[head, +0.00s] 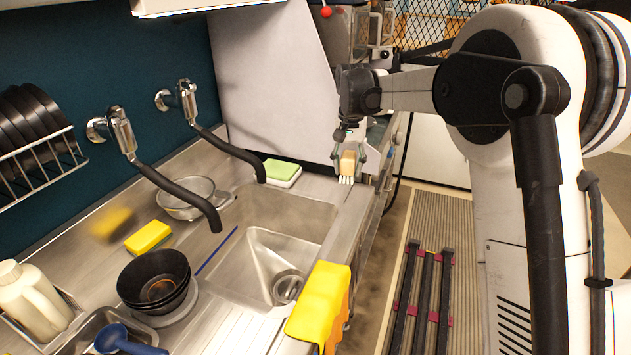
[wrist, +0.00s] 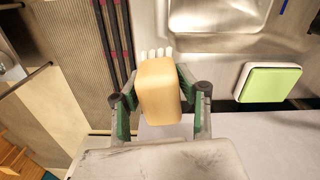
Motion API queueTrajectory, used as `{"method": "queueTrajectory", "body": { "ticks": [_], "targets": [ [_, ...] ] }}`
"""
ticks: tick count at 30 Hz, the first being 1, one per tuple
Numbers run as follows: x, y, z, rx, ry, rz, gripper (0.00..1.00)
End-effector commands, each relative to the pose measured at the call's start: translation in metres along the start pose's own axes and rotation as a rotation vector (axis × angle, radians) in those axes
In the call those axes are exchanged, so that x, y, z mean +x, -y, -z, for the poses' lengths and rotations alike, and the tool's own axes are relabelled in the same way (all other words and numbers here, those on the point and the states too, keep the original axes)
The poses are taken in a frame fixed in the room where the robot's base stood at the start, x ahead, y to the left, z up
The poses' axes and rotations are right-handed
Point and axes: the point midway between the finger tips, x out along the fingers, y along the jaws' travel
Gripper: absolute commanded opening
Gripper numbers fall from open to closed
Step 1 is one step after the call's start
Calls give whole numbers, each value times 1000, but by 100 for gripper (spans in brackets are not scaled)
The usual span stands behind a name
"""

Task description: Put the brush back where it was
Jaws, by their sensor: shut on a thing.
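The brush (head: 347,164) has a tan wooden block and white bristles. My gripper (head: 350,160) is shut on it and holds it with the bristles down, near the far right edge of the sink counter in the head view. In the wrist view the brush (wrist: 160,90) sits between the two green-padded fingers (wrist: 160,100), with its white bristles showing at the top end. Whether the bristles touch the counter or hang above its edge I cannot tell.
A green sponge on a white base (head: 282,172) lies on the counter left of my gripper; it also shows in the wrist view (wrist: 268,83). The sink basin (head: 262,262) is open in front. A yellow cloth (head: 320,302) hangs over the counter's front edge. A white panel (head: 270,85) stands behind.

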Motion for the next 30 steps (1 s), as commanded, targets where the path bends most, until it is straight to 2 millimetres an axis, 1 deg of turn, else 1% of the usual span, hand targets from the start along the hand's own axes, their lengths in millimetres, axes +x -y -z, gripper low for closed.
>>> {"method": "queueTrajectory", "body": {
  "ticks": [1,5,6,8,9,12,15,19,22,26,30],
  "targets": [
    [-3,23,10,8,0,0,11],
    [-3,75,27,47,0,0,11],
    [-3,91,30,59,0,0,11],
    [-2,114,35,76,0,0,11],
    [0,129,37,87,0,0,11],
    [3,161,40,112,0,0,11],
    [5,184,40,130,0,0,11],
    [9,201,40,147,0,0,11],
    [13,203,43,153,0,0,11],
    [24,189,56,156,0,0,11],
    [40,168,74,156,0,0,11]
  ]
}}
